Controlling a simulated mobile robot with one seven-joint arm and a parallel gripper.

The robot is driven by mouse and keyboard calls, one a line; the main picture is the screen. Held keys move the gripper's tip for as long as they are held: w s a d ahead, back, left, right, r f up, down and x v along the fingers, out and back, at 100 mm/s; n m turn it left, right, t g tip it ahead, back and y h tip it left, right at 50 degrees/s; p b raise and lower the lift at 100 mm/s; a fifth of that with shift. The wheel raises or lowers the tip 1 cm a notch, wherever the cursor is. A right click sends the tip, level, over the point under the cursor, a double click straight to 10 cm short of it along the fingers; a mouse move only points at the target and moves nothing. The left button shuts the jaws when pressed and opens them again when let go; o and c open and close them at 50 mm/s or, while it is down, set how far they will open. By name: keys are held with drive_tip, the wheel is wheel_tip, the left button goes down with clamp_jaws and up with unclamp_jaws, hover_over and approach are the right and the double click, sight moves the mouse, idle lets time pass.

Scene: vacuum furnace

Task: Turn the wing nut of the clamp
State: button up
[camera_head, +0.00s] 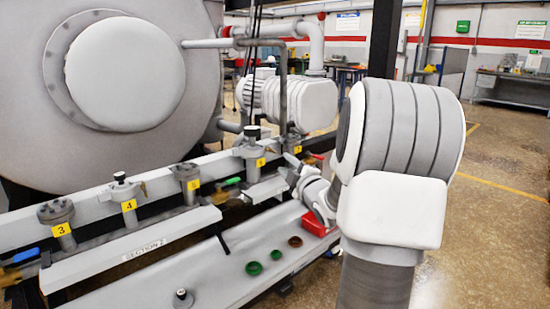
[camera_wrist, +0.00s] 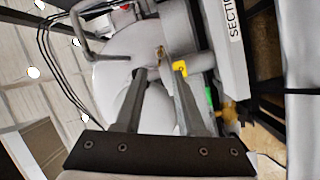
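My gripper (camera_wrist: 160,73) is open in the wrist view, with its two dark fingers apart. Nothing shows gripped between them. A small brownish part (camera_wrist: 160,51) lies just beyond the fingertips, beside a yellow tag (camera_wrist: 180,68) on a grey fitting. It may be the clamp's wing nut, but it is too small to tell. In the head view my gripper (camera_head: 290,170) is at the far right end of the pipe row, close to the fitting with the rightmost yellow tag (camera_head: 298,149). My wrist and arm partly hide that area, and no wing nut is clear there.
Several numbered grey fittings, such as the one tagged 4 (camera_head: 128,204), line the rail on the left. Green rings (camera_head: 254,268), a brown ring (camera_head: 295,241) and a red box (camera_head: 318,224) lie on the lower shelf. A large grey furnace vessel (camera_head: 125,75) stands behind. Floor is clear at right.

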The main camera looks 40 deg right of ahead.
sight(273, 152)
drive_tip(key=b+x, duration=0.1)
drive_tip(key=x, duration=0.7)
drive_tip(key=shift+w+d, duration=0.1)
drive_tip(key=shift+w, duration=0.3)
clamp_jaws()
